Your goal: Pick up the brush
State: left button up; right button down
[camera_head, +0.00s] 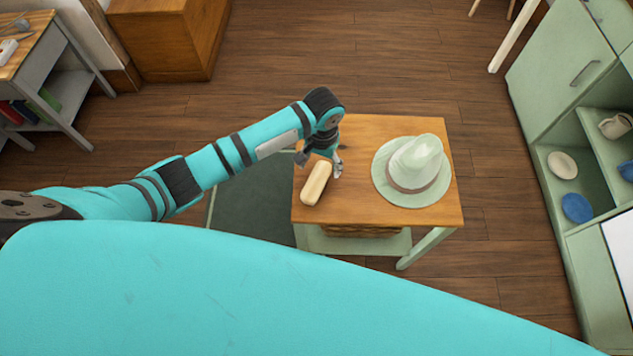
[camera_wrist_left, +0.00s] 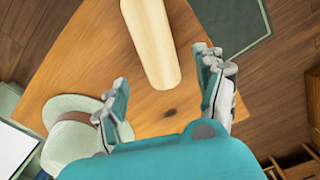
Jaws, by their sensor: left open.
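The brush (camera_head: 316,183) shows as a pale wooden, rounded oblong piece lying on the left part of the small wooden table (camera_head: 358,200). Its bristles are not visible. In the left wrist view the brush (camera_wrist_left: 152,42) lies ahead of the fingers, with its near end close to the gap between them. My left gripper (camera_head: 321,164) is over the table at the brush's far end, open and empty. In its wrist view the two fingers of the left gripper (camera_wrist_left: 168,92) are spread apart on either side of the brush's line. My right gripper is not in view.
A pale green hat (camera_head: 416,168) sits on the table right of the brush. A woven basket (camera_head: 360,231) is under the tabletop. A green cabinet (camera_head: 545,80) stands at the right, a wooden box (camera_head: 160,40) at the back left. The floor behind the table is clear.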

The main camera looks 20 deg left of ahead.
aim_at(320, 175)
pick_arm(q)
jog(key=f, duration=0.5)
jog(key=shift+s+a+f, duration=0.1)
jog(key=shift+s+f, duration=0.25)
jog(key=c, duration=1.5)
jog(key=shift+o, duration=0.2)
jog(key=shift+r, duration=0.2)
jog(key=shift+r, duration=0.25)
notch_tip(320, 175, up, 3)
jog(key=s+d+r, duration=0.1)
jog(key=s+d, duration=0.3)
jog(key=s, duration=1.1)
jog(key=shift+s, duration=0.25)
